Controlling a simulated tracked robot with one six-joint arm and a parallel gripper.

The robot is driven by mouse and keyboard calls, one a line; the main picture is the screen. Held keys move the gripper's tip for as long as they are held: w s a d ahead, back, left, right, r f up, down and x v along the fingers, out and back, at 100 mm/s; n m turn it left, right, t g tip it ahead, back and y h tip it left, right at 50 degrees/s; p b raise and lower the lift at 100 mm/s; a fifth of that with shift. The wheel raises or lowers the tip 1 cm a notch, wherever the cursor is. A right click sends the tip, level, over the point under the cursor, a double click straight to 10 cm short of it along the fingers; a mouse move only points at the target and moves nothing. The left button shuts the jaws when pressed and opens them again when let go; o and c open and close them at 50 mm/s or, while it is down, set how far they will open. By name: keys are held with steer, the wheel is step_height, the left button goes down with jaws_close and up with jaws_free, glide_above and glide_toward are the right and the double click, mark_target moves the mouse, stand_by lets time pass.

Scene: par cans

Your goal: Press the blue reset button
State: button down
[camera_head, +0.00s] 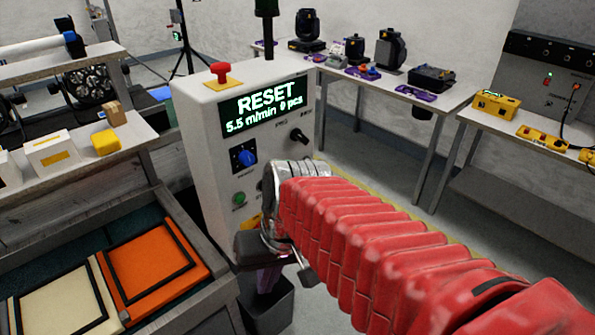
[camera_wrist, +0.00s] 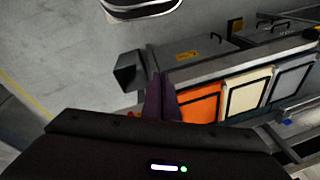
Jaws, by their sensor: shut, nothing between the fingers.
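A pale grey control box (camera_head: 188,125) stands at the centre left, its display reading "RESET 5.5 m/min 0 pcs". A blue round control (camera_head: 247,158) sits on a dark square plate on its front face; whether it is a push button or a knob I cannot tell. A green button (camera_head: 239,199) is below it and a black knob (camera_head: 298,135) to the right. My gripper (camera_head: 269,283) hangs low in front of the box, below the blue control and apart from it. Its purple fingers show in the wrist view (camera_wrist: 161,98), shut and empty. My red-sleeved arm hides the box's lower right.
A red mushroom button (camera_head: 220,70) on a yellow base tops the box. Left is a shelf with small boxes, above a bin with orange (camera_head: 150,262) and cream (camera_head: 62,300) framed panels. A dark open bin (camera_head: 268,308) is under my gripper. Benches with equipment line the back.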

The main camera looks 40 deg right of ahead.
steer(key=w+d+r+m+t, duration=0.2)
steer(key=d+r+m, duration=0.1)
steer(key=d, duration=0.4)
steer(key=w+d+r+m+t, duration=0.2)
steer(key=w+d+r+m, duration=0.1)
steer(key=d, duration=0.5)
steer(key=w+d+r+m+t, duration=0.3)
steer(key=d+r+m, duration=0.1)
steer(key=d+m, duration=0.3)
steer(key=shift+w+d+r+h, duration=0.15)
steer(key=shift+w+d+h, duration=0.15)
steer(key=shift+d, duration=0.15)
